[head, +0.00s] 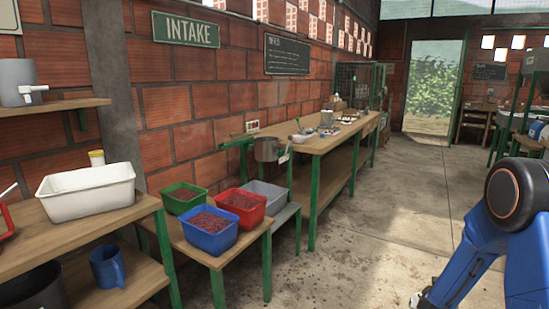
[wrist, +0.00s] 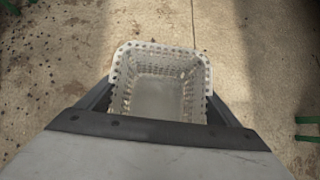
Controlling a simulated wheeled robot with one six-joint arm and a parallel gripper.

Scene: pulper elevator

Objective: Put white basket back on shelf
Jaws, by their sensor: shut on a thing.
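The white basket (wrist: 160,55) is a perforated, open-topped basket and looks empty in the wrist view. My gripper (wrist: 160,98) is shut on it, with a dark finger along each side. The concrete floor shows below the basket. In the head view my blue arm reaches down at the lower right, and the gripper end is mostly cut off by the bottom edge. A wooden wall shelf (head: 70,105) is at the upper left. A two-level wooden shelf stand (head: 125,208) is below it. I cannot tell which shelf is the basket's.
A white tub (head: 85,195) sits on the stand, with a blue jug (head: 107,266) on its lower level. Green, red and blue tubs (head: 210,232) of red cherries stand on a low table. A long workbench (head: 335,140) runs along the wall. The floor (head: 400,200) is open.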

